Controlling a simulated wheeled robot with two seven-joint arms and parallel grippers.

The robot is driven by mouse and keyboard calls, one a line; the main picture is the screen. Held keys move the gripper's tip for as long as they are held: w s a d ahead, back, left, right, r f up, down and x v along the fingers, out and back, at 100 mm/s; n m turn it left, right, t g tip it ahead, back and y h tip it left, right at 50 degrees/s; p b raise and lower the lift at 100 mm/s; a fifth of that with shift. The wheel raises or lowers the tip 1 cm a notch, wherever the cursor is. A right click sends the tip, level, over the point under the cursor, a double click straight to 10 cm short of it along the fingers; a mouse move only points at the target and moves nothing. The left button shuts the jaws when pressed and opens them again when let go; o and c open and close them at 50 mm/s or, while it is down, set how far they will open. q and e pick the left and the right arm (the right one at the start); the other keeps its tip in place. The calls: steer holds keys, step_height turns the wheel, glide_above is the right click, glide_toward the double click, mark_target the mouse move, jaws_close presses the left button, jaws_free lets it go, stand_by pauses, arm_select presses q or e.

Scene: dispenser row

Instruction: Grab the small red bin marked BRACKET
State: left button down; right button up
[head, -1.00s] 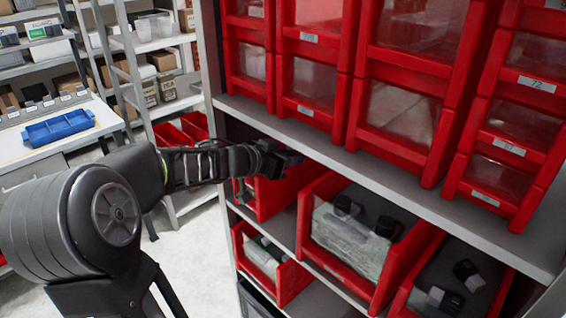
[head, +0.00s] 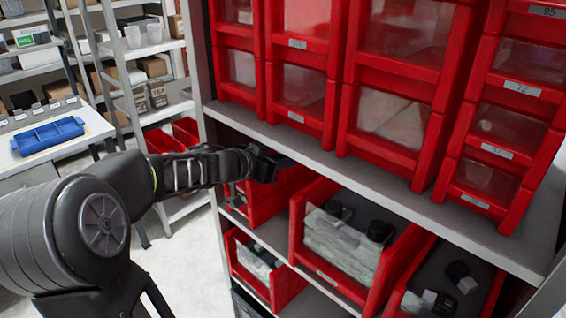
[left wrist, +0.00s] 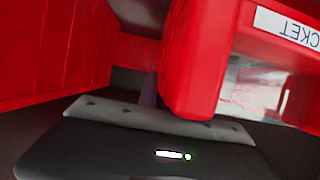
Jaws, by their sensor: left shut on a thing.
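The small red bin marked BRACKET (head: 268,197) is at the left end of the shelf below the drawer cabinets in the head view. In the left wrist view the bin (left wrist: 198,65) is close up, with a white label (left wrist: 290,24) at the top right that reads upside down, only "CKET" showing. My left gripper (head: 275,166) is at the bin's upper edge, shut on it. The fingertips are mostly hidden. My right gripper is not in view.
A larger open red bin (head: 385,262) with wrapped goods stands to the right on the same shelf. Another red bin (head: 285,287) is below. The grey shelf board (head: 310,150) with red drawers runs just above the gripper. A blue tray (head: 47,135) lies on a table at left.

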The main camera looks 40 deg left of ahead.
arm_select(q)
steer(key=shift+r, duration=1.45)
steer(key=shift+s+r, duration=0.1)
steer(key=shift+r, duration=0.1)
steer(key=s+a, duration=0.1)
steer(key=s, duration=1.6)
steer(key=shift+s+a, duration=0.2)
steer(key=shift+s, duration=0.15)
steer(key=shift+f, duration=0.1)
